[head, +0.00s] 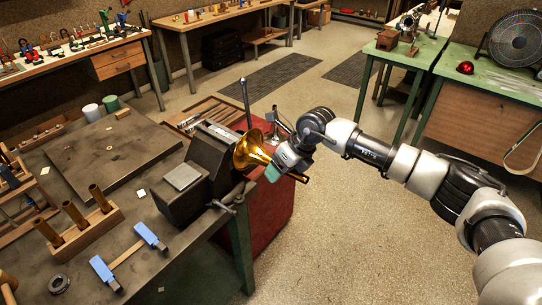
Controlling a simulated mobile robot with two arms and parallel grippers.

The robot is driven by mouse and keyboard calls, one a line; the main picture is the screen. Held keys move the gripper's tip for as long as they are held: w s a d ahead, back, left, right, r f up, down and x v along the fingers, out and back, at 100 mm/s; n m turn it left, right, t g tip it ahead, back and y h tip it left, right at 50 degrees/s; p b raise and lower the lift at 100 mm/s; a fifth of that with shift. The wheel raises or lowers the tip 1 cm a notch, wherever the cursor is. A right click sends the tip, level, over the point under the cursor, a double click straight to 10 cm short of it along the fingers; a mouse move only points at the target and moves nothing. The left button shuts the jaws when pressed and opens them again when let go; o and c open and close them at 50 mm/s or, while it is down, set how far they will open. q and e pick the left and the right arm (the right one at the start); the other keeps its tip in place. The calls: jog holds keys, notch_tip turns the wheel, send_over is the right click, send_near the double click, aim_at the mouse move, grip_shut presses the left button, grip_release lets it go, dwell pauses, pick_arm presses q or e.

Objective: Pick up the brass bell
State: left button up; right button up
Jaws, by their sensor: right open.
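The brass bell (250,150) is a gold flared horn piece at the dark bench vise (212,165), near the corner of the workbench. Whether a finger touches the rim, I cannot tell. My left gripper is not in view.
A red cabinet (268,205) stands below the vise. Green tables (400,55) are at the right. The floor between is clear.

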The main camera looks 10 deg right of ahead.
jog(key=shift+f, duration=0.1)
jog(key=c, duration=1.2)
jog(key=shift+w+b, duration=0.1)
jog(key=shift+b, duration=0.65)
jog(key=s+d+b, duration=0.2)
jog(key=s+d, duration=0.1)
jog(key=s, duration=0.1)
jog(key=s+d+b, duration=0.3)
jog(key=s+d, duration=0.1)
jog(key=s, duration=0.1)
jog(key=s+d+b, duration=0.2)
jog(key=s+d, duration=0.1)
jog(key=s, duration=0.1)
jog(key=shift+s+d+r, duration=0.2)
jog(key=shift+s+r, duration=0.05)
